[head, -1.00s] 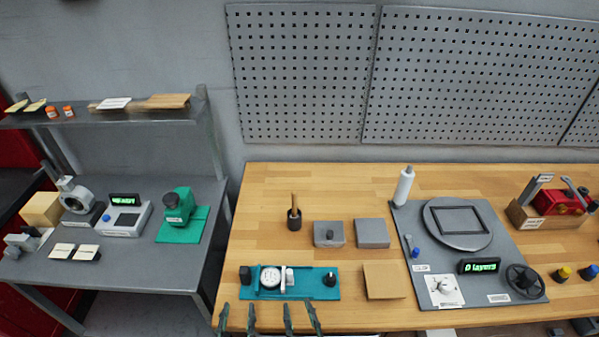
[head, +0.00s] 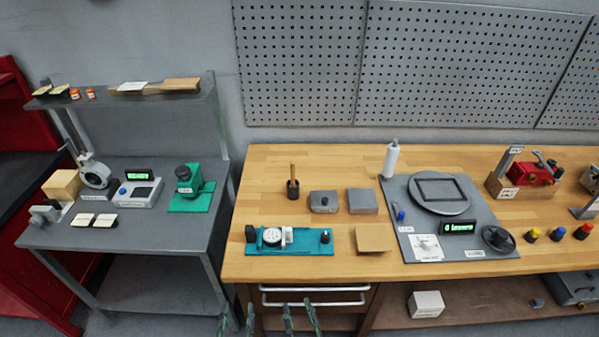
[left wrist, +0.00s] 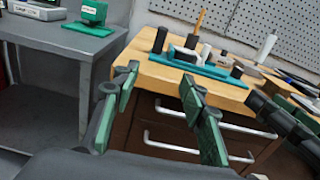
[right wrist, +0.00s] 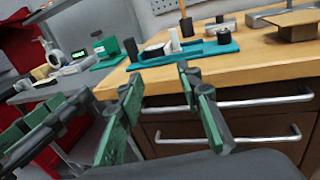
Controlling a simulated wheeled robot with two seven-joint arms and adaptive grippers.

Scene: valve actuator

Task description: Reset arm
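My left gripper (head: 236,318) and my right gripper (head: 301,318) show at the bottom edge of the head view, side by side in front of the wooden bench. In the left wrist view, the left gripper (left wrist: 160,88) has its green-padded fingers spread with nothing between them. In the right wrist view, the right gripper (right wrist: 160,82) also has its fingers spread and empty. Neither gripper touches the bench or anything on it. Most of both arms is out of the head view.
A wooden bench (head: 290,170) with drawers stands ahead, its handles (right wrist: 260,103) facing my grippers. A teal gauge fixture (head: 300,247) sits near its front edge. A grey shelf table (head: 140,235) stands left.

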